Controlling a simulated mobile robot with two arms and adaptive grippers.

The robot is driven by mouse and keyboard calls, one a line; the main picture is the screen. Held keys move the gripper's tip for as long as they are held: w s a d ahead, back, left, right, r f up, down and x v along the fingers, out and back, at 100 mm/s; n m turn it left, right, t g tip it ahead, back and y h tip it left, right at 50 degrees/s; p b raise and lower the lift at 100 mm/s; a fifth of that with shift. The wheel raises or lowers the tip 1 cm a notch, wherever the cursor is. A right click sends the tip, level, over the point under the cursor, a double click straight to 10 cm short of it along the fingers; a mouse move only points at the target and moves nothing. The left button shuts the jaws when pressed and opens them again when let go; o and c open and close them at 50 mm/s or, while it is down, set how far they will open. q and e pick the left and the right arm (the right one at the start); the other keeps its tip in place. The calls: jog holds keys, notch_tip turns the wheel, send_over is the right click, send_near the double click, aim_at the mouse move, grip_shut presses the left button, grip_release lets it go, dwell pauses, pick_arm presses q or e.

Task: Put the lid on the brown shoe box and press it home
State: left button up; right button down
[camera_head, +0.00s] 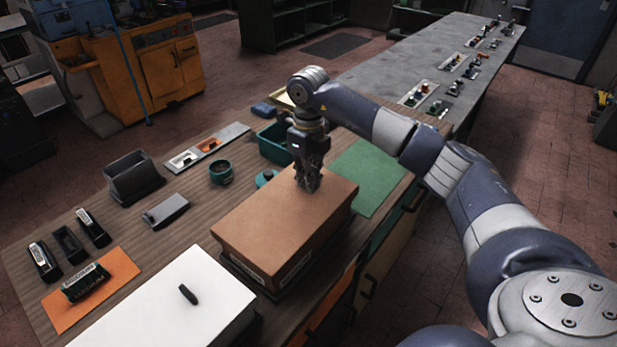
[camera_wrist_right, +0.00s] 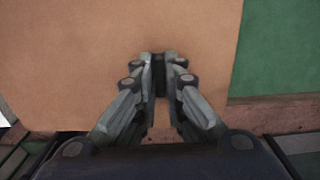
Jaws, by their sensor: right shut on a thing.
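The brown lid (camera_head: 262,216) lies over the brown shoe box (camera_head: 296,268), covering its top. It looks roughly level; whether it is fully down all round I cannot tell. My right gripper (camera_head: 308,186) points down at the lid's top, toward its far end. In the right wrist view the fingers (camera_wrist_right: 160,62) are close together over the lid (camera_wrist_right: 75,60), shut on a small dark part, probably its handle, which they mostly hide. My left gripper is not in view.
A white box (camera_head: 165,305) with a dark handle stands in front. A green mat (camera_head: 368,172) lies right of the brown box. An orange mat (camera_head: 120,268), a grey holder (camera_head: 132,178) and a teal bin (camera_head: 271,143) are on the bench. Bare wood shows left of the box.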

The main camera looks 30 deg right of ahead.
jog(key=shift+f+b, duration=0.4)
jog(key=shift+f, duration=0.3)
jog(key=shift+s+f, duration=0.1)
jog(key=shift+f, duration=0.05)
dwell(0.8)
jog(key=c, duration=1.6)
grip_release()
jog(key=o, duration=0.5)
jog(key=shift+r+p, duration=2.3)
jog(key=shift+r, duration=1.3)
